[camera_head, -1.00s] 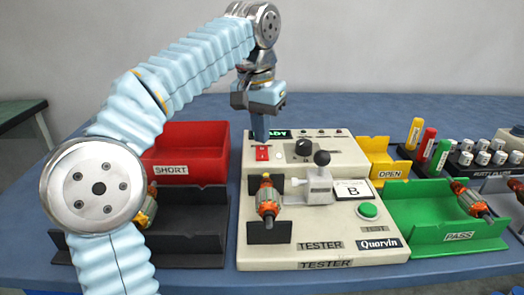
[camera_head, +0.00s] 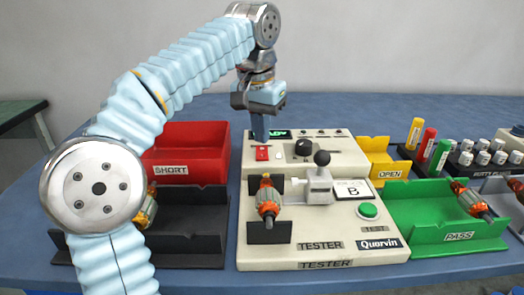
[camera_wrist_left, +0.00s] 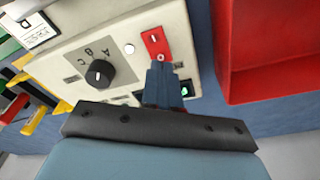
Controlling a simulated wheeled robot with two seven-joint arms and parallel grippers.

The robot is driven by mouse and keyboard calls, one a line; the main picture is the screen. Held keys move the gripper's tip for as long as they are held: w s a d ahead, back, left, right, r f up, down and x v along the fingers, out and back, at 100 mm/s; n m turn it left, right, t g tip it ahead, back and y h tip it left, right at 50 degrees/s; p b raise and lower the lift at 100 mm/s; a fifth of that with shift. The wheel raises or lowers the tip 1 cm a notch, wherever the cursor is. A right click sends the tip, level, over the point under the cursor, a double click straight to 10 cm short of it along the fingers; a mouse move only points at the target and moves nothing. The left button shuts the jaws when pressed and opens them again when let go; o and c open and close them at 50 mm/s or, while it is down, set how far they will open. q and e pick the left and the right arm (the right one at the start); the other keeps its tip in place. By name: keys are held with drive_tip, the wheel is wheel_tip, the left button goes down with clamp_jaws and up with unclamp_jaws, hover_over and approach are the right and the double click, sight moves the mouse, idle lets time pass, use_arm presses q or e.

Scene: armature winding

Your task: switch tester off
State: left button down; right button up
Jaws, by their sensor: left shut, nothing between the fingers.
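The tester (camera_head: 330,225) is a cream box with a raised back panel, standing in the middle of the table. Its red rocker switch (camera_head: 262,153) is at the panel's left, and it also shows in the left wrist view (camera_wrist_left: 155,43). A small display beside it glows green (camera_head: 283,134). My left gripper (camera_head: 260,138) is shut and empty, pointing down at the switch. In the left wrist view its fingertips (camera_wrist_left: 160,68) are at the switch's end marked O; I cannot tell whether they touch. My right gripper is not in view.
A red SHORT bin (camera_head: 190,150) stands left of the tester, with a dark tray (camera_head: 190,225) before it. A yellow OPEN bin (camera_head: 378,155) and a green PASS bin (camera_head: 445,232) are at the right. An armature (camera_head: 268,202) sits on the tester beside a clamp (camera_head: 318,183).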

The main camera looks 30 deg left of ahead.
sight(261, 148)
use_arm(q)
drive_tip(key=shift+f+b, duration=0.65)
drive_tip(key=shift+f, duration=0.25)
idle(0.5)
wheel_tip(261, 148, up, 3)
drive_tip(key=p, duration=0.3)
drive_tip(key=shift+r, duration=2.05)
